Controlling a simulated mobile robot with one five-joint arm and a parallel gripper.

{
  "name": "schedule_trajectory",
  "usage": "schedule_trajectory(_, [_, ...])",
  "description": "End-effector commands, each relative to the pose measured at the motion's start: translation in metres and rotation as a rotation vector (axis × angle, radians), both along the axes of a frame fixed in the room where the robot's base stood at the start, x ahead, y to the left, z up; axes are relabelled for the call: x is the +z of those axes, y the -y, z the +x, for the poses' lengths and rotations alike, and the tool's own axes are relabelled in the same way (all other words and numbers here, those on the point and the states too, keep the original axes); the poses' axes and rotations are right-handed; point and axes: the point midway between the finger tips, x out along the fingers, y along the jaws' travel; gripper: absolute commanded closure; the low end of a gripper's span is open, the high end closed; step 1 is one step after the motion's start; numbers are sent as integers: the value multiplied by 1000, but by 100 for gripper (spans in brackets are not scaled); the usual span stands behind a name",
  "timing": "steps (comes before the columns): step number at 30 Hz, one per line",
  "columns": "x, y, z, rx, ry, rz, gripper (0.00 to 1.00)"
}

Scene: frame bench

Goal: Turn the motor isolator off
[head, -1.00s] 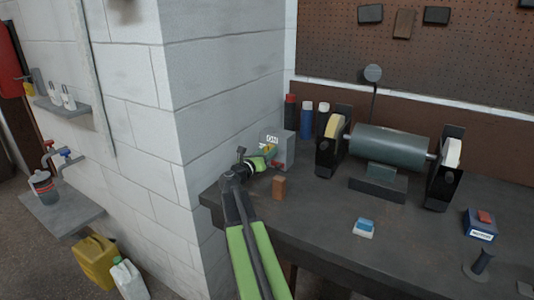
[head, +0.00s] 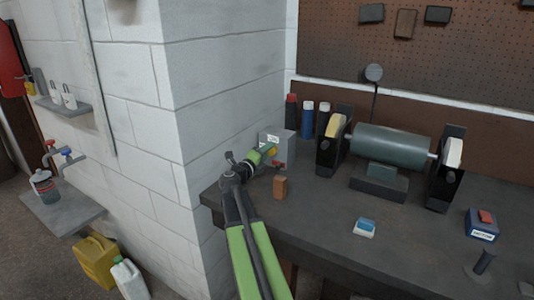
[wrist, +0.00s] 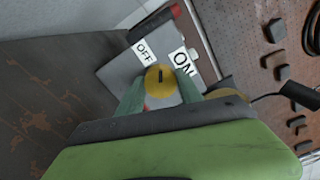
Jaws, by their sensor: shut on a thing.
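The motor isolator is a grey box (head: 280,143) at the back left of the bench, against the white block wall. In the wrist view the box (wrist: 118,72) carries an OFF label (wrist: 143,50) and an ON label (wrist: 182,60). Its round yellow knob (wrist: 160,80) has a short black mark that points up in the picture, between the two labels. My gripper (wrist: 162,92) is shut on the knob, one finger on each side. In the head view my gripper (head: 268,152) reaches the front of the box and hides part of it.
An orange-brown block (head: 280,187) stands on the bench just below my gripper. A bench grinder (head: 390,147) is to the right, with spray cans (head: 307,120) behind. A blue and white block (head: 364,228) and a blue switch box (head: 481,225) lie nearer the front.

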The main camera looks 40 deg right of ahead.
Motion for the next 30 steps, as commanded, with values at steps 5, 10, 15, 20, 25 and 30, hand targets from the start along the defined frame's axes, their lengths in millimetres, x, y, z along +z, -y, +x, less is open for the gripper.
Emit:
schedule_trajectory(5, [-1, 0, 0, -1, -157, -37, 98])
schedule_trajectory(10, [-2, 0, 0, -2, -294, -71, 98])
schedule_trajectory(15, [-2, 0, 0, -2, -405, -99, 98])
schedule_trajectory(20, [-3, 0, -1, -2, -481, -117, 98])
schedule_trajectory(25, [-3, 0, -1, -2, -528, -129, 98])
schedule_trajectory(30, [-3, 1, -1, -2, -549, -134, 98])
